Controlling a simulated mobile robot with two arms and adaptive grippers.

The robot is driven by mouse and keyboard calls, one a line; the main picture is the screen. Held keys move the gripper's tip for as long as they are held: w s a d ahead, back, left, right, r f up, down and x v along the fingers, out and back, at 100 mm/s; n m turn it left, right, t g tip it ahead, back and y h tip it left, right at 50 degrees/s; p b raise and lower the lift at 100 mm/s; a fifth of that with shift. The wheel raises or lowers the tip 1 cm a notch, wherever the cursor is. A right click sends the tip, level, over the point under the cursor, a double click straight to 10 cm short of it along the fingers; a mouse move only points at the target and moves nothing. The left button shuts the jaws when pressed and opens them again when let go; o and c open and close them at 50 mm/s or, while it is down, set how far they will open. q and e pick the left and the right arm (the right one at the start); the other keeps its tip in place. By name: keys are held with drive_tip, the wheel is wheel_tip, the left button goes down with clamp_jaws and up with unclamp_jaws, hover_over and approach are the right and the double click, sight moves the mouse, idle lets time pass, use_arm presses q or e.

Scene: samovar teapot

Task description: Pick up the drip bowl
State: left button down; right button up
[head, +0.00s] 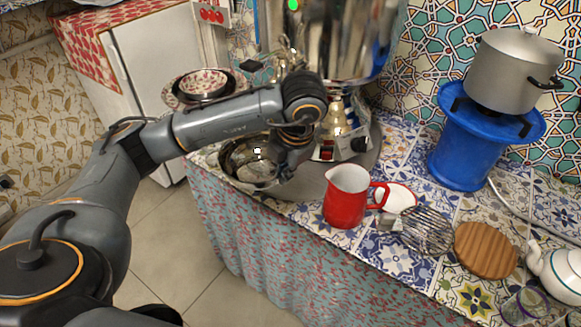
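The drip bowl, a round metal bowl (233,174), is at the left end of the counter, beside the foot of the large shiny samovar (345,45). My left arm reaches in from the left, and my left gripper (283,172) points down at the bowl's right rim. The wrist hides part of the bowl and most of the fingers, so I cannot tell whether they grip the rim or only stand beside it. My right gripper is not in view.
A red pitcher (345,202) stands right of the samovar's round base, near the front edge. Further right are a wire rack (428,232), a round wooden board (486,250) and a white teapot (560,270). A pot (513,72) stands on a blue stand (463,155).

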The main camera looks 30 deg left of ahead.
use_arm(q)
drive_tip(key=shift+s+d+r, duration=0.1)
drive_tip(key=shift+s+r, duration=0.3)
drive_tip(key=shift+s, duration=0.45)
drive_tip(key=shift+s+r, duration=0.35)
drive_tip(key=shift+s, duration=0.55)
drive_tip(key=shift+s+d+r, duration=0.1)
drive_tip(key=shift+s+r, duration=0.3)
drive_tip(key=shift+s, duration=0.45)
drive_tip(key=shift+s, duration=0.1)
